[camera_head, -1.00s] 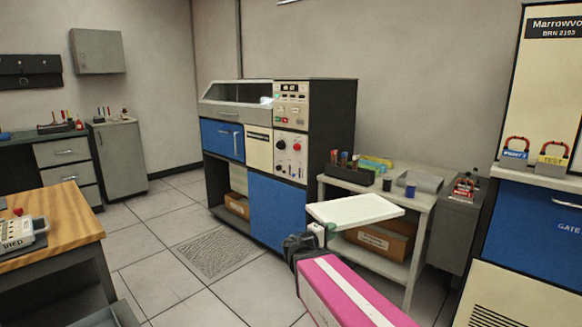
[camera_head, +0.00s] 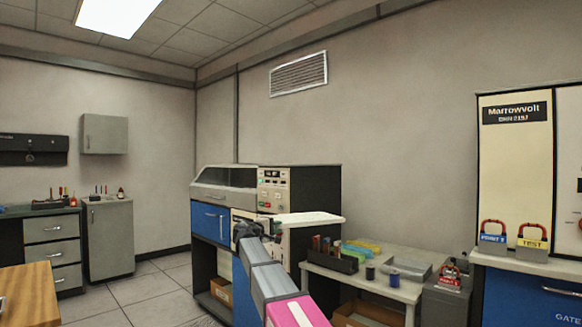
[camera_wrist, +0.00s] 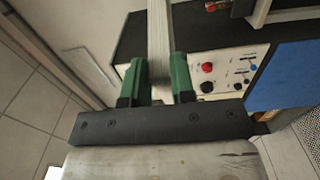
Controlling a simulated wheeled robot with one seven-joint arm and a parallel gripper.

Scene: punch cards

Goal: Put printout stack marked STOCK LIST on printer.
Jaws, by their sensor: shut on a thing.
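My gripper (camera_head: 266,228) is shut on a white flat printout stack (camera_head: 308,219) and holds it level in front of the machine. No STOCK LIST mark can be read on it. In the wrist view the green fingers of my gripper (camera_wrist: 160,75) pinch the stack (camera_wrist: 159,40), which shows edge-on. The blue, white and black cabinet that looks like the printer (camera_head: 225,177) stands behind, with a sloping lid at left and a control panel (camera_head: 273,187) at right. Its knobs also show in the wrist view (camera_wrist: 207,68). My arm and the stack hide part of its front.
A low grey table (camera_head: 385,281) stands right of the machine, with a rack of coloured items (camera_head: 335,257), small jars and a grey tray (camera_head: 408,267). A tall cream cabinet (camera_head: 513,172) with padlocks stands far right. A wooden desk (camera_head: 30,290) is at lower left.

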